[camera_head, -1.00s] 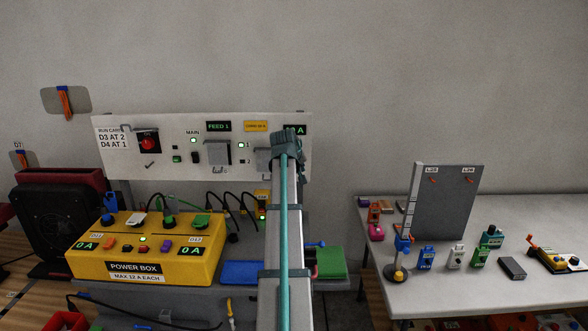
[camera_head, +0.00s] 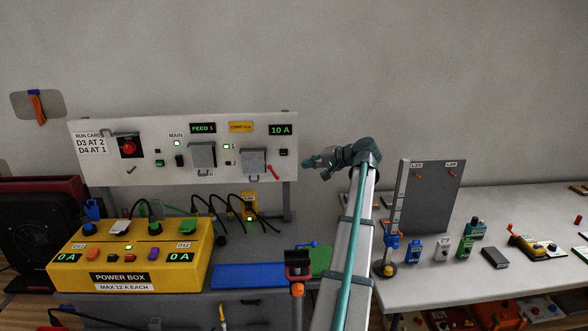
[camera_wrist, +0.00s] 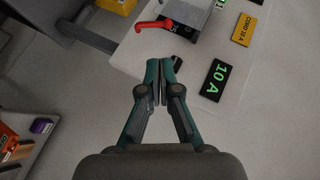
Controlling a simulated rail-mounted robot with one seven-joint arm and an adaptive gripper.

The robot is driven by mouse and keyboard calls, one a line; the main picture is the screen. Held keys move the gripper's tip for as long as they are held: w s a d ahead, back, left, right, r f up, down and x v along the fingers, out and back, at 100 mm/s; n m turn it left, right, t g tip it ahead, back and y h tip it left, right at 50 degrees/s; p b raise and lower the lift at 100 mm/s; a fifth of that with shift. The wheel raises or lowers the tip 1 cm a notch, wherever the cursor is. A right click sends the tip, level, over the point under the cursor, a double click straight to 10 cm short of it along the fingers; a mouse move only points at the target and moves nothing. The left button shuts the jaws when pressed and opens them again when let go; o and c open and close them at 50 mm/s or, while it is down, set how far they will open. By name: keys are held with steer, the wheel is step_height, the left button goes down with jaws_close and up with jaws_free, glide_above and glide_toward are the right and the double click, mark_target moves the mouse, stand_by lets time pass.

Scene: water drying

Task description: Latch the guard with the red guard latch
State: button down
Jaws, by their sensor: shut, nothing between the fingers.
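The red guard latch (camera_head: 273,172) is a small red lever at the lower right of the right grey guard (camera_head: 253,162) on the white panel. In the head view the latch slants down to the right. In the wrist view the red latch (camera_wrist: 155,25) lies at the upper middle, beside the grey guard (camera_wrist: 188,14). My gripper (camera_head: 308,162) is to the right of the panel, pointing left towards it. In the wrist view my gripper (camera_wrist: 160,64) has its fingertips together with nothing between them, apart from the latch.
The white panel (camera_head: 110,165) also holds a left grey guard (camera_head: 202,155), a red knob (camera_head: 128,148) and a 10 A display (camera_head: 280,130). A yellow power box (camera_head: 130,255) with cables stands below. A grey upright board (camera_head: 430,200) stands on the right table.

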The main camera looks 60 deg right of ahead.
mark_target(274, 172)
steer(key=p+x, duration=0.4)
steer(key=x, duration=1)
steer(key=shift+s+d, duration=0.1)
steer(key=shift+s, duration=0.1)
